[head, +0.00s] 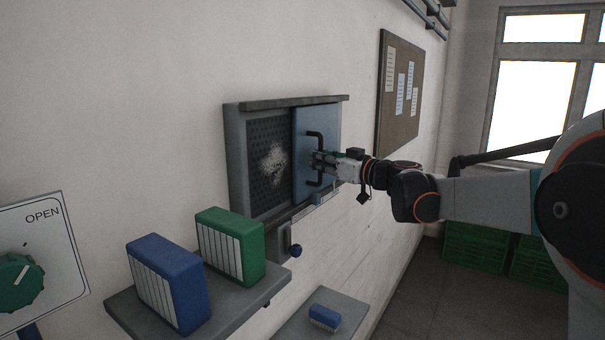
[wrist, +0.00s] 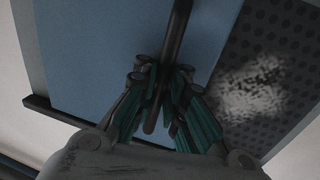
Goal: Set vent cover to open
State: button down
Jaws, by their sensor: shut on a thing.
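The vent cover (head: 302,170) is a blue sliding panel in a grey wall frame (head: 238,165). It stands at the right part of the frame, and the dark perforated grille (head: 262,135) with a pale dusty patch shows to its left. A black bar handle (head: 313,136) is fixed upright on the panel. My gripper (head: 318,168) is shut on this handle. In the wrist view the teal fingers (wrist: 160,110) lie on both sides of the black handle (wrist: 176,35), with the blue panel (wrist: 110,60) behind and the grille (wrist: 270,60) at right.
A shelf (head: 235,300) below left holds a blue box (head: 168,283) and a green box (head: 230,248). A lower shelf (head: 335,310) holds a blue brush-like object (head: 324,317). A dial panel marked OPEN (head: 40,255) is at far left. Green crates (head: 475,245) stand at right.

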jog(key=shift+w+d, duration=1.35)
jog(key=shift+w, duration=0.25)
jog(key=c, duration=1.9)
grip_release()
jog(key=shift+c, duration=0.2)
jog(key=shift+o, duration=1.4)
jog(key=shift+s+d, duration=0.1)
jog(key=shift+d, duration=0.25)
jog(key=v, duration=1.1)
jog(key=shift+s, duration=0.4)
jog(key=shift+d, duration=0.1)
